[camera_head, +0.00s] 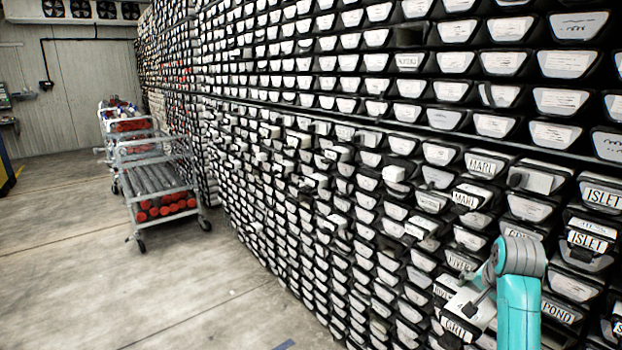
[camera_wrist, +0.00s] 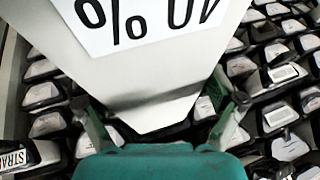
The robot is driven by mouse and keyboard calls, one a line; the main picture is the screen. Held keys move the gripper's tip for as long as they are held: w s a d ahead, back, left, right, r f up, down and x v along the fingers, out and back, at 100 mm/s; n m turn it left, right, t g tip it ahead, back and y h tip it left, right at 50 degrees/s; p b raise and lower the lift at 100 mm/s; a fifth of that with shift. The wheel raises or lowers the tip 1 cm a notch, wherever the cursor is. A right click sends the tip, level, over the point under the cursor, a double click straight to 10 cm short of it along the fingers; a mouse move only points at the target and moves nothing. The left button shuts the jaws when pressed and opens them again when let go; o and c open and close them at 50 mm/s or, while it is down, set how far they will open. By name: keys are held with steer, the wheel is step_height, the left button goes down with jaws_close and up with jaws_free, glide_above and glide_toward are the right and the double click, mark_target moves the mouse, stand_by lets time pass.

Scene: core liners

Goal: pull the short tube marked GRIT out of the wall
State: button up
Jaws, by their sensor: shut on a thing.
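The short tube marked GRIT (camera_head: 460,328) is at the lower right of the wall in the head view, its pale body sticking out past the labels around it. My gripper (camera_head: 478,287) is at this body, shut on it from above. In the wrist view a large pale tapered body (camera_wrist: 150,85) fills the upper middle, between the two fingers of my gripper (camera_wrist: 160,103). Part of its dark lettering shows, cut off by the top edge. How far the tube's rear end sits in the wall is hidden.
Tubes marked POND (camera_head: 557,312), ISLET (camera_head: 585,240) and MART (camera_head: 483,166) are near my arm. Several white blocks stick out of the wall. A cart with red-ended tubes (camera_head: 165,208) stands at the left. The floor (camera_head: 215,290) between is clear.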

steer(key=shift+s+a+r, duration=0.1)
steer(key=shift+s+a, duration=0.7)
steer(key=shift+a, duration=0.2)
steer(key=shift+r, duration=0.1)
